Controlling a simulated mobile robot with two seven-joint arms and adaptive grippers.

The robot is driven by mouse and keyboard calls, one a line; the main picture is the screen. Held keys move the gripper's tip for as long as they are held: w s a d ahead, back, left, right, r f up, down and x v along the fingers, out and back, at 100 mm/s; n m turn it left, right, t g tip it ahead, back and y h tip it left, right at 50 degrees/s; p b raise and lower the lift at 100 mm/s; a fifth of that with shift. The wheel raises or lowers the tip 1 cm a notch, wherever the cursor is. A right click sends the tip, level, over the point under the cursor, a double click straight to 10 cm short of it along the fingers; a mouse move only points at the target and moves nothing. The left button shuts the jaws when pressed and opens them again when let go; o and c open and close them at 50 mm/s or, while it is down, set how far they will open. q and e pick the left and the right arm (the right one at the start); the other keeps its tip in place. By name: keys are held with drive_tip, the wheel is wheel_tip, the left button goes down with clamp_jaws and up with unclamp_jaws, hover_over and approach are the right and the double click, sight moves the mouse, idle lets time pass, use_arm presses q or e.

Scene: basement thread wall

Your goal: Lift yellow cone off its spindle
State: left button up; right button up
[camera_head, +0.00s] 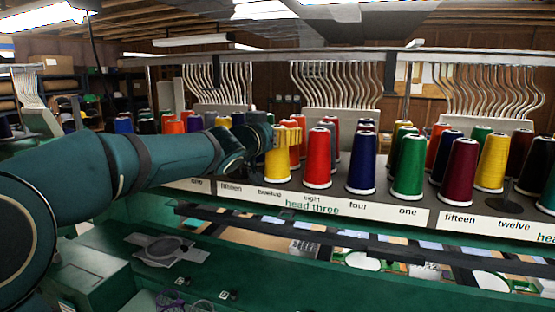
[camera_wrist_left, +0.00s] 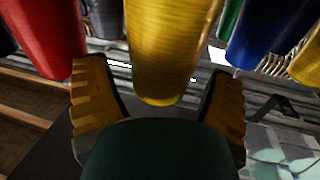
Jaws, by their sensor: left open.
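The yellow cone (camera_head: 277,163) stands upright in the front row of the thread shelf, above the "twelve" label. In the left wrist view the yellow cone (camera_wrist_left: 172,40) fills the upper middle. My left gripper (camera_head: 282,134) is at the cone's upper part, coming in from the left. In the left wrist view my left gripper (camera_wrist_left: 157,72) is open, one finger on each side of the cone. I see gaps between the cone and the fingers there. The spindle is hidden inside the cone. My right gripper is in no view.
A red cone (camera_head: 318,158) stands close to the right of the yellow one, then a blue cone (camera_head: 361,162) and a green cone (camera_head: 409,166). More cones stand close behind. Another yellow cone (camera_head: 492,161) is farther right. Curved metal tubes (camera_head: 333,84) rise behind the shelf.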

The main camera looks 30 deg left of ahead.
use_arm(q)
drive_tip(key=shift+r, duration=0.1)
drive_tip(key=c, duration=1.4)
drive_tip(key=shift+w+r, duration=0.1)
drive_tip(key=shift+r+p, duration=3.8)
drive_tip(key=shift+r, duration=1.1)
